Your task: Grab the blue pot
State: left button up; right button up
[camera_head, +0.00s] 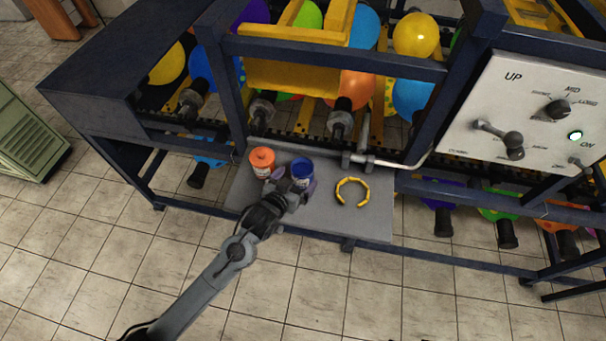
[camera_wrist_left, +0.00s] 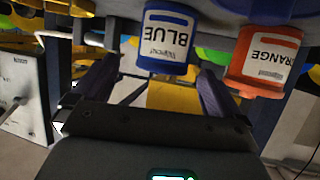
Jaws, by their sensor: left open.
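The blue pot (camera_head: 302,168) stands upright on the grey shelf (camera_head: 361,220) of the machine. In the left wrist view the blue pot (camera_wrist_left: 166,42) appears upside down, its label reading BLUE. My left gripper (camera_head: 294,182) is open at the near side of the pot. In the left wrist view the dark fingers of my left gripper (camera_wrist_left: 165,82) show one on each side of the pot's lower image. I cannot tell whether they touch it. My right gripper is not in view.
An orange pot (camera_head: 262,162) stands close to the left of the blue pot; it also shows in the left wrist view (camera_wrist_left: 263,60). A yellow open ring (camera_head: 352,193) lies on the shelf to the right. A dark blue frame with balloons and a control panel (camera_head: 535,112) surrounds the shelf.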

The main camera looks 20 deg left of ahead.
aim_at(307, 165)
pick_arm(q)
jog(key=shift+a+x, duration=0.1)
jog(key=shift+x, duration=1.4)
jog(key=shift+a+x, duration=0.15)
jog(key=shift+x, duration=1.3)
jog(key=shift+f, duration=0.15)
jog(key=c, duration=1.1)
